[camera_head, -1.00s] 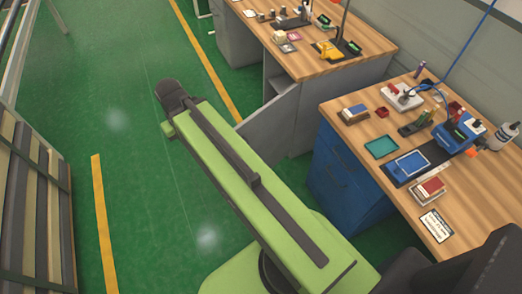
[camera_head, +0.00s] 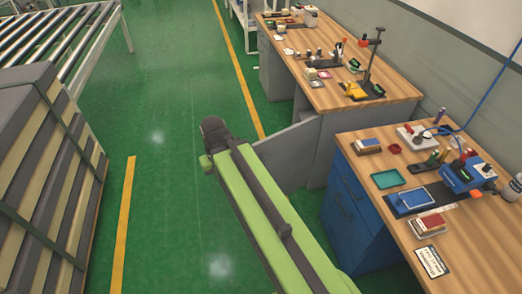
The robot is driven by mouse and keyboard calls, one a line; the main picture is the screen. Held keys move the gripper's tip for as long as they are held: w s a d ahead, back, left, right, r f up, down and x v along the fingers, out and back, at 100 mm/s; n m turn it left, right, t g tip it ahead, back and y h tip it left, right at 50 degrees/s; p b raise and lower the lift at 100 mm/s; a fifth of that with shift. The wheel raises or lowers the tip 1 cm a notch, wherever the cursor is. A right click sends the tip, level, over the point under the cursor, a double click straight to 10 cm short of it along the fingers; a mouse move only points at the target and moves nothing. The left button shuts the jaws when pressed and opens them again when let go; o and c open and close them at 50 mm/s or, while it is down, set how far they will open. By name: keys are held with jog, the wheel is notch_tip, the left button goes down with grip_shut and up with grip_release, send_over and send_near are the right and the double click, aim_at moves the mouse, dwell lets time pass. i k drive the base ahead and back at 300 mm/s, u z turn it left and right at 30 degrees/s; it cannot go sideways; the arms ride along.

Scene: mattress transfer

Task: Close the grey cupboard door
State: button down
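The grey cupboard door (camera_head: 286,156) stands open, swung out from the grey cupboard (camera_head: 325,140) under the farther wooden workbench. It juts left over the green floor. My green arm (camera_head: 262,205) reaches forward from the bottom of the picture, and its dark end joint (camera_head: 213,131) is to the left of the door. The arm covers part of the door's near side, and I cannot tell whether they touch. The fingers of my gripper do not show.
A blue drawer cabinet (camera_head: 350,215) under the nearer workbench (camera_head: 470,240) stands right of my arm. Stacked mattress-like slabs (camera_head: 45,180) stand at left, with a roller conveyor (camera_head: 60,45) behind. Green floor (camera_head: 165,180) between yellow lines is clear.

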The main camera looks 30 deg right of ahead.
aim_at(288, 154)
jog(key=u, duration=0.25)
jog(key=i, duration=1)
